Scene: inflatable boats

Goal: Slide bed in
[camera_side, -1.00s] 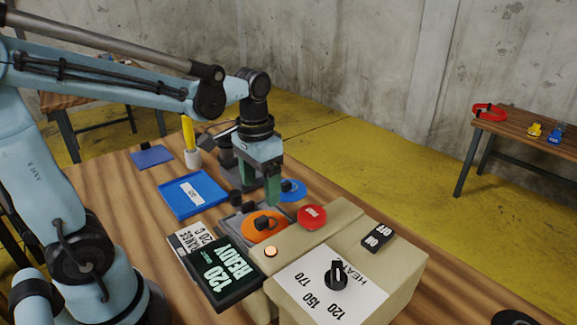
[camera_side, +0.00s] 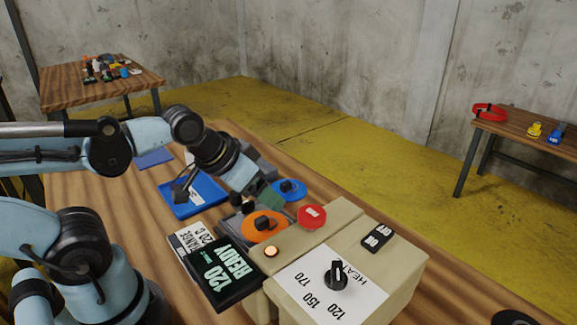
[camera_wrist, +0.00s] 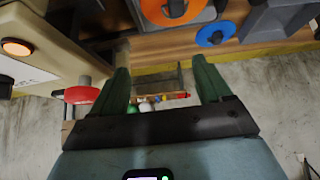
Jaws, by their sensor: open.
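The beige heating machine (camera_side: 345,225) stands on the table with its dial, red button (camera_side: 312,216) and lit lamp. A grey bed (camera_side: 229,226) lies at its far left side, outside the housing, with an orange disc (camera_side: 257,232) with a black knob on it. My gripper (camera_side: 270,199) is tilted, just above and behind the bed, apart from the orange disc as far as I can see. In the wrist view my gripper (camera_wrist: 163,78) has its green fingers wide apart with nothing between them. The orange disc (camera_wrist: 170,12) is at the top there, the red button (camera_wrist: 82,95) at left.
A blue disc (camera_side: 291,187) with a black knob lies just beyond my gripper. A blue tray (camera_side: 187,207) is behind to the left. An ON/OFF switch (camera_side: 378,238) is on the machine.

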